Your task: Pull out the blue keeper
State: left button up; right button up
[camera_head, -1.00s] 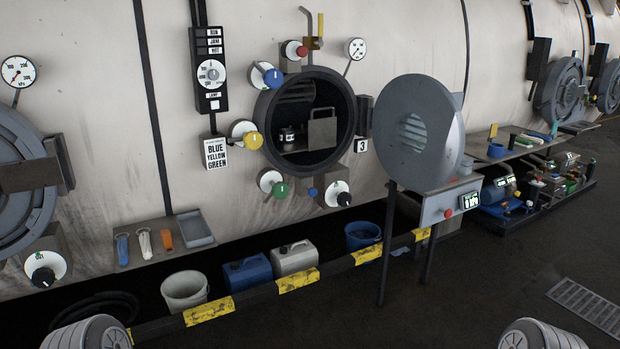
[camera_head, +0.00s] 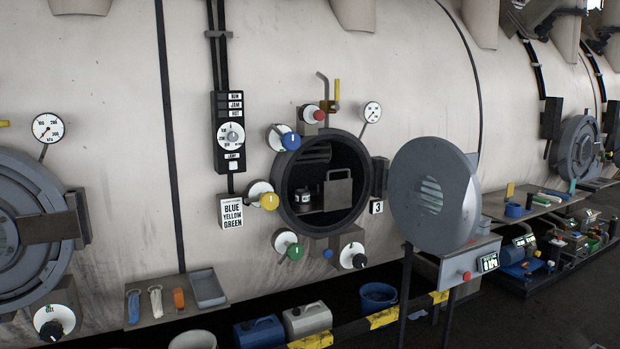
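The blue keeper (camera_head: 291,141) is a blue knob on a white disc at the upper left of the round open port (camera_head: 322,186). It sits close to the port's dark rim. A yellow knob (camera_head: 269,201) is below it at the left of the port, and a green knob (camera_head: 295,251) is at the lower left. A sign (camera_head: 231,212) to the left reads BLUE YELLOW GREEN. Neither of my grippers is in view.
The round grey door (camera_head: 432,195) stands open to the right of the port, above a small panel with a red button (camera_head: 467,275). A shelf with small tools (camera_head: 178,303) is at the lower left. Canisters (camera_head: 308,319) and a blue bucket (camera_head: 378,297) stand below the port.

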aim_at(327, 253)
jog(key=i+l+z, duration=0.1)
jog(key=i+l, duration=1.1)
jog(key=i, duration=0.2)
jog(key=i+l+z, duration=0.15)
jog(key=i+l, duration=0.45)
jog(key=i, duration=0.15)
